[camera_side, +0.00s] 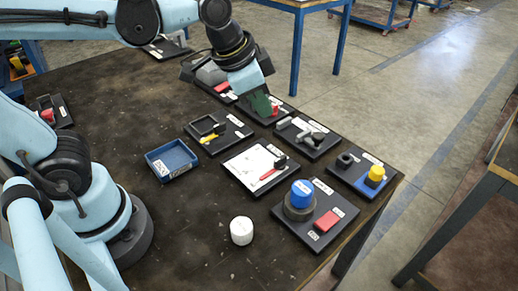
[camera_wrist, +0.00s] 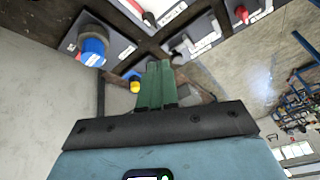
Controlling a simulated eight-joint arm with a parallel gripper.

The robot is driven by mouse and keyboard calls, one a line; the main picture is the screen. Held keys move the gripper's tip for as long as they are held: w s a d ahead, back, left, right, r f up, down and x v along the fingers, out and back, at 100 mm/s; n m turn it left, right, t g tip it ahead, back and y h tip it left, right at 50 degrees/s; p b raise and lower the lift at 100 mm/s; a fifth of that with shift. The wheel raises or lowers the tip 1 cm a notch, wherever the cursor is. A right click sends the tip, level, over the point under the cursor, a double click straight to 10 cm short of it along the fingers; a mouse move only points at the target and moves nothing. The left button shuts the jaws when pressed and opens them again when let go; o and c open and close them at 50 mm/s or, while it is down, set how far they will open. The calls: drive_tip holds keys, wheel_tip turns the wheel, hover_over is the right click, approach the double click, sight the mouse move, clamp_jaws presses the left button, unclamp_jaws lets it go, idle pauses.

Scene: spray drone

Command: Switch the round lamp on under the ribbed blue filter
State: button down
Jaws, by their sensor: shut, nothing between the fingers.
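The ribbed blue filter (camera_side: 302,192) sits upright on the dark round lamp (camera_side: 299,210) on a black board at the table's front right. A red switch block (camera_side: 327,221) is on the same board, right of the lamp. Whether the lamp is lit cannot be told. In the wrist view the blue filter (camera_wrist: 93,45) is at upper left. My gripper (camera_side: 264,112) is shut and empty, with green fingers over the boards at the far side, well away from the lamp. In the wrist view its fingertips (camera_wrist: 158,66) are together.
A white cylinder (camera_side: 241,230) stands loose left of the lamp board. A blue tray (camera_side: 171,160) is mid-table. Several boards crowd the right side, one with a yellow knob (camera_side: 376,172), one white with a red-handled lever (camera_side: 268,174). The table's left middle is clear.

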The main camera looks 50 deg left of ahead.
drive_tip(key=s+a+f+n+t+y, duration=0.1)
drive_tip(key=s+a+f+n+t, duration=0.2)
drive_tip(key=a+n, duration=0.35)
drive_tip(key=r+m+g, duration=0.2)
drive_tip(key=m+g, duration=0.8)
drive_tip(key=m, duration=0.9)
hover_over(323, 226)
drive_tip(key=w, duration=0.4)
drive_tip(key=shift+n, duration=0.25)
drive_tip(key=s+f, duration=0.1)
drive_tip(key=f, duration=0.3)
drive_tip(key=s+f, duration=0.1)
drive_tip(key=f, duration=0.4)
drive_tip(key=s+f, duration=0.1)
drive_tip(key=f, duration=0.3)
drive_tip(key=shift+f, duration=0.15)
drive_tip(key=shift+s+f+t, duration=0.3)
drive_tip(key=shift+f+t, duration=0.1)
drive_tip(key=shift+t, duration=0.3)
drive_tip(key=shift+s+f+t, duration=0.2)
drive_tip(key=shift+t, duration=0.6)
drive_tip(key=shift+s+f, duration=0.1)
